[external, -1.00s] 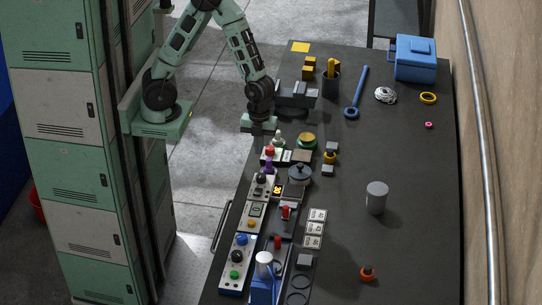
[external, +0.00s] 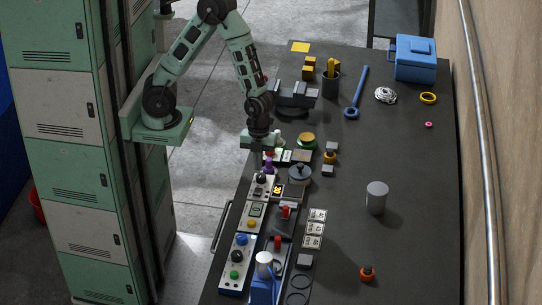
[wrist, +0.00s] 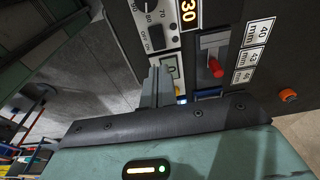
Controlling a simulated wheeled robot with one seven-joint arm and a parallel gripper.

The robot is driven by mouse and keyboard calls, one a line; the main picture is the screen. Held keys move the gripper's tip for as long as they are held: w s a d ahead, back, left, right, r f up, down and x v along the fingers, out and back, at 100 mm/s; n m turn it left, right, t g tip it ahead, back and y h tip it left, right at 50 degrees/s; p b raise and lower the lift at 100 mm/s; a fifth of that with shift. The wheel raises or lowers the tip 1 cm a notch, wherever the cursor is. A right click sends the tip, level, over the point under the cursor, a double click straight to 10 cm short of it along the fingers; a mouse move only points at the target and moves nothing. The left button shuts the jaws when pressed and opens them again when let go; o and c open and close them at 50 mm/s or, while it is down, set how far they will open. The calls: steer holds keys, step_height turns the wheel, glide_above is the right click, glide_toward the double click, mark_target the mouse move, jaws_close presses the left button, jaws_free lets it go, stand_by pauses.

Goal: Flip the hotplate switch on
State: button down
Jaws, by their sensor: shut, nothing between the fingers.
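The hotplate's control panel shows in the wrist view with a numbered dial (wrist: 148,6), a small dark switch marked OFF (wrist: 157,37) and an orange display reading 30 (wrist: 189,12). In the external view its black knob (external: 262,179) and amber display (external: 278,190) sit on the near-left edge of the bench. My gripper (wrist: 158,73) is shut and empty, its fingers pointing toward the panel a little below the switch in the wrist view. In the external view my gripper (external: 260,153) hangs above the panels, just behind the knob. I cannot tell its exact height.
A red-handled lever (wrist: 213,67) and white mm labels (wrist: 250,50) lie beside the panel.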

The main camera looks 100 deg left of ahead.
mark_target(257, 192)
steer(key=f, duration=0.3)
steer(key=d+f, duration=0.1)
steer(key=f, duration=0.2)
steer(key=f+p, duration=0.1)
steer(key=f, duration=0.2)
steer(key=shift+d, duration=0.2)
steer(key=shift+d+f+b, duration=0.15)
steer(key=shift+f+b, duration=0.05)
steer(key=shift+b, duration=0.3)
steer(key=shift+a+r, duration=0.1)
steer(key=shift+a, duration=0.15)
steer(key=shift+a+r+p, duration=0.15)
steer(key=shift+a+p, duration=0.25)
steer(key=shift+a, duration=0.25)
steer(key=shift+r, duration=0.1)
